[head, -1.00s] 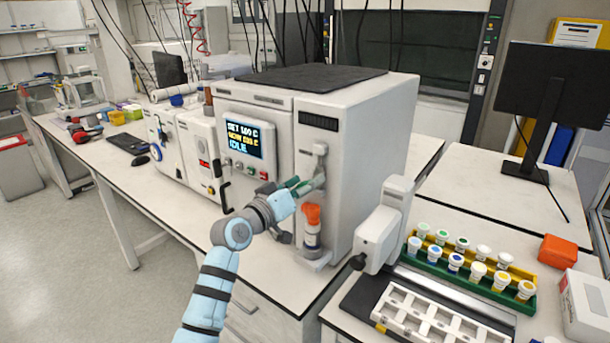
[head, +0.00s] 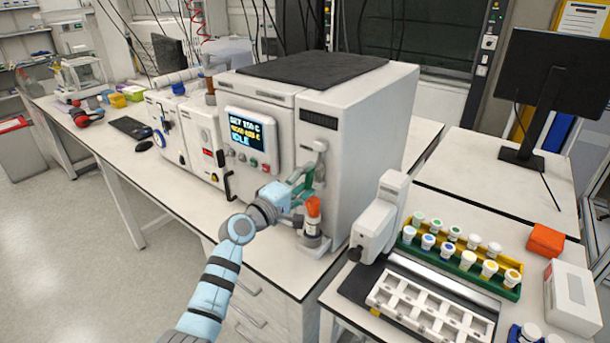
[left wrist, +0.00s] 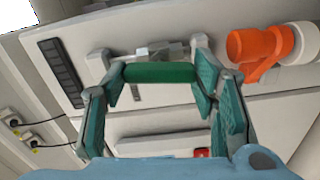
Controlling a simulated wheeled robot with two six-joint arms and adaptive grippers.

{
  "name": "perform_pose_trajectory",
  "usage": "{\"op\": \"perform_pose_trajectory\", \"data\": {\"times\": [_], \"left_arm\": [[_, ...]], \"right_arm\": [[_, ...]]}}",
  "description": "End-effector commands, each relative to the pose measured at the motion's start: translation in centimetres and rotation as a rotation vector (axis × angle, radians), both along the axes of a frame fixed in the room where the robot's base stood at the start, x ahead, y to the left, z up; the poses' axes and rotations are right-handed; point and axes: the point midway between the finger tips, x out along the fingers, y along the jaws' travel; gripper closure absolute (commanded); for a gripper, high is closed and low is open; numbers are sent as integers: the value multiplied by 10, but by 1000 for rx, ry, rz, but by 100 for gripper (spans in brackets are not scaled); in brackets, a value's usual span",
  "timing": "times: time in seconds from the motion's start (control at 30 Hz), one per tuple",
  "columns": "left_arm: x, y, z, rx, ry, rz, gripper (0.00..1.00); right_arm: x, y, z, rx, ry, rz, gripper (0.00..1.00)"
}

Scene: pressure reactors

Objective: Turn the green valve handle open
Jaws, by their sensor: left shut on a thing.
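A green valve handle (left wrist: 160,72) shows in the left wrist view as a short horizontal bar on a grey metal mount on the white reactor's front. My left gripper (left wrist: 163,80) is shut on it, with a teal finger at each end of the bar. In the head view my left gripper (head: 302,188) is at the front of the large white reactor (head: 355,150), under a small grey fitting. The handle is hard to tell from the teal fingers there. My right gripper is not in view.
An orange-topped bottle (head: 313,207) stands just right of and below my left gripper, and its orange part (left wrist: 255,45) shows close by in the wrist view. A white instrument (head: 380,215) and a vial rack (head: 455,272) are to the right.

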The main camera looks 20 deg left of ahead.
Motion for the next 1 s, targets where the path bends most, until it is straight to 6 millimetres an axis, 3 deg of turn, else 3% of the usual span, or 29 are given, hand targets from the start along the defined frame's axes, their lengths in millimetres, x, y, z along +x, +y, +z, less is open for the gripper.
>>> {"op": "perform_pose_trajectory", "data": {"times": [0.3, 0.87, 0.9, 1.0], "left_arm": [[0, 0, -1, -128, 54, -1, 75], [0, 0, -2, -155, 64, -1, 75], [0, 0, -2, -155, 64, -1, 41], [0, 0, -2, -155, 63, -1, 27]], "right_arm": [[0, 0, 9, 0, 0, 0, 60], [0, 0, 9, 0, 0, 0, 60], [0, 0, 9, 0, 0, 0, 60], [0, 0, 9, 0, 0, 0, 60]]}}
